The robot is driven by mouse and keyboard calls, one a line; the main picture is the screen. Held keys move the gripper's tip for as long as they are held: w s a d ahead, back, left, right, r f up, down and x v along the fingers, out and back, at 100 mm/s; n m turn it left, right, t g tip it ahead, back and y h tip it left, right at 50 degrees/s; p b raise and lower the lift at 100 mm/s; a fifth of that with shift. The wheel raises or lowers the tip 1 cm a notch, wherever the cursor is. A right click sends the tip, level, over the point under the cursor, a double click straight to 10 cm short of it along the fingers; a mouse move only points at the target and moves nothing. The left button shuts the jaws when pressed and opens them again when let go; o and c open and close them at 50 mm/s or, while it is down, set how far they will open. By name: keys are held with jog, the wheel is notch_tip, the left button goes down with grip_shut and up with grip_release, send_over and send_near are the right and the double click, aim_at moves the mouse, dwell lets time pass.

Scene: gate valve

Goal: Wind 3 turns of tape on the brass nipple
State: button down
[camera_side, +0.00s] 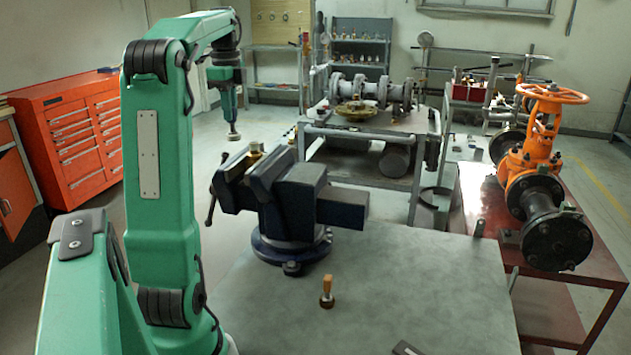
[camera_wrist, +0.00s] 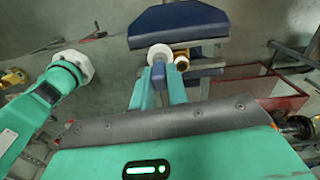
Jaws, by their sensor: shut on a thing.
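The brass nipple (camera_side: 256,149) stands upright in the jaws of the dark blue vise (camera_side: 285,195). It also shows in the wrist view (camera_wrist: 182,61), between the vise jaws. My gripper (camera_side: 232,124) is shut on a white tape roll (camera_wrist: 160,53), and its two fingers (camera_wrist: 159,74) reach up the wrist picture to the roll. In the side view the roll (camera_side: 233,136) appears above and left of the nipple. In the wrist view it appears just left of the nipple; I cannot tell the exact gap. No tape on the nipple can be made out.
The vise is mounted on a grey bench (camera_side: 400,270). A small upright tool with an orange-brown handle (camera_side: 327,287) stands in front of it. An orange-wheeled gate valve (camera_side: 541,165) stands on a red table at the right. The middle of the bench is clear.

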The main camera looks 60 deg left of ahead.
jog(key=shift+r, duration=0.95)
jog(key=shift+w, duration=0.1)
jog(key=w+d+f+n, duration=0.2)
jog(key=w+d+f, duration=0.1)
jog(key=w+d, duration=0.5)
jog(key=w+d+f+n, duration=0.2)
jog(key=w+d+f, duration=0.2)
jog(key=w+d, duration=0.45)
jog(key=w+d+f+n, duration=0.1)
jog(key=w+d+f, duration=0.1)
jog(key=d, duration=0.5)
jog(key=w+d+f+n, duration=0.1)
jog(key=w+d+f, duration=0.1)
jog(key=d, duration=0.5)
jog(key=w+d+f+n, duration=0.2)
jog(key=d, duration=0.5)
jog(key=shift+d+f, duration=0.3)
